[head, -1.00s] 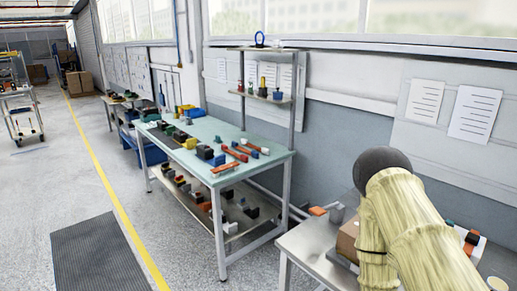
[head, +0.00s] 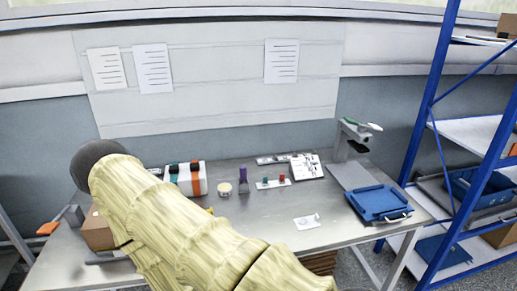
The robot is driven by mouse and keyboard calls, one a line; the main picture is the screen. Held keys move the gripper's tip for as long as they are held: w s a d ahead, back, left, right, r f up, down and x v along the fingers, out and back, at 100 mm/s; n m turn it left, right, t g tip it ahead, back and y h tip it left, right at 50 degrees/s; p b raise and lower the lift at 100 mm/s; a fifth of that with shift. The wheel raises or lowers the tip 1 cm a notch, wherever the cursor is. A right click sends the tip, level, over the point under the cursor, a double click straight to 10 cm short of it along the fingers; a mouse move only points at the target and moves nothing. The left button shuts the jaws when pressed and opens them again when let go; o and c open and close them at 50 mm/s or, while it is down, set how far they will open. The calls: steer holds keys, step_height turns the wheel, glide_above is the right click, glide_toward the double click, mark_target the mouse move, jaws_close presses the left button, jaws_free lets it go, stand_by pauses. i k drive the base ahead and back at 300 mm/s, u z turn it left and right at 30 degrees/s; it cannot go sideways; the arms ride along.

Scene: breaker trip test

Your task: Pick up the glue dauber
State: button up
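I see no thing that I can firmly tell is the glue dauber. On the grey metal bench (head: 275,228) stand a small purple upright item (head: 243,177), a round cream-coloured tub or roll (head: 224,188) and a small plate with green and red pieces (head: 272,182). A slim green and white item (head: 364,124) rests on top of a grey stand (head: 351,150) at the back right. My arm, in a yellowish sleeve, crosses the left and front of the bench and hides part of it. My gripper is not in view.
A blue case (head: 378,203) lies at the bench's right end, near blue-framed shelving (head: 440,130). A white box with orange and green bands (head: 187,178) and a cardboard box (head: 97,230) are near my arm. The front middle holds a paper slip (head: 307,222) and is otherwise mostly clear.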

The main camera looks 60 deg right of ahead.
mark_target(243, 177)
steer(key=z, duration=1.7)
